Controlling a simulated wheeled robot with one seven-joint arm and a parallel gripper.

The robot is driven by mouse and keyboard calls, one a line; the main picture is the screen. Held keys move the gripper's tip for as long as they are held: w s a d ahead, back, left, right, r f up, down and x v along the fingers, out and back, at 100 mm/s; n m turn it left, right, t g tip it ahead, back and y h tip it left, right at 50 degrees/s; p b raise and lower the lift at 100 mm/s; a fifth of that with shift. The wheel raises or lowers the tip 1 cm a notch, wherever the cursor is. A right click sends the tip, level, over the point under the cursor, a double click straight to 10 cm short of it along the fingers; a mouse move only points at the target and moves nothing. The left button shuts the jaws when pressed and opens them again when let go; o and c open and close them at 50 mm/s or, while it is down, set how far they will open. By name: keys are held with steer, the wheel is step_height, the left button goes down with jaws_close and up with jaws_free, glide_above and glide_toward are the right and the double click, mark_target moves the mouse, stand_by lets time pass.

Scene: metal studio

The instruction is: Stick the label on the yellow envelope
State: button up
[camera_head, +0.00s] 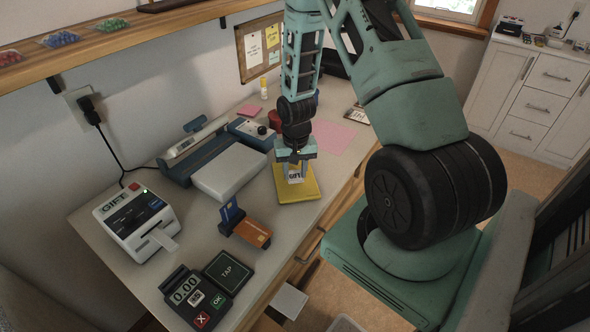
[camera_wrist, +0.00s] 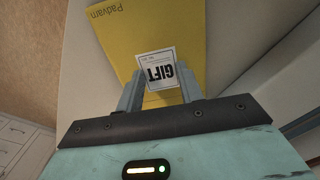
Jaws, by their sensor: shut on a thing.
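The yellow envelope (camera_head: 287,191) lies flat on the desk, in front of the blue-edged machine. It also fills the top middle of the wrist view (camera_wrist: 130,35), with the word "Padvam" near one end. My gripper (camera_head: 295,165) points down over the envelope and is shut on the white label (camera_wrist: 159,70), printed GIFT. The label also shows between the fingers in the head view (camera_head: 296,177). It overlaps the envelope in both views; I cannot tell whether it touches the paper. The gripper's fingertips (camera_wrist: 160,92) sit at both sides of the label.
A label printer (camera_head: 130,215) marked GIFT stands at the left with a white slip in front. A card reader (camera_head: 190,297) and a TAP pad (camera_head: 228,271) are at the front. A pink sheet (camera_head: 333,136) lies behind.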

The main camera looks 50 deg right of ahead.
steer(key=shift+f, duration=0.1)
steer(key=o, duration=1)
step_height(320, 180, up, 18)
steer(key=shift+f+b, duration=0.25)
steer(key=shift+b, duration=0.1)
steer(key=shift+d, duration=0.1)
steer(key=shift+c, duration=0.2)
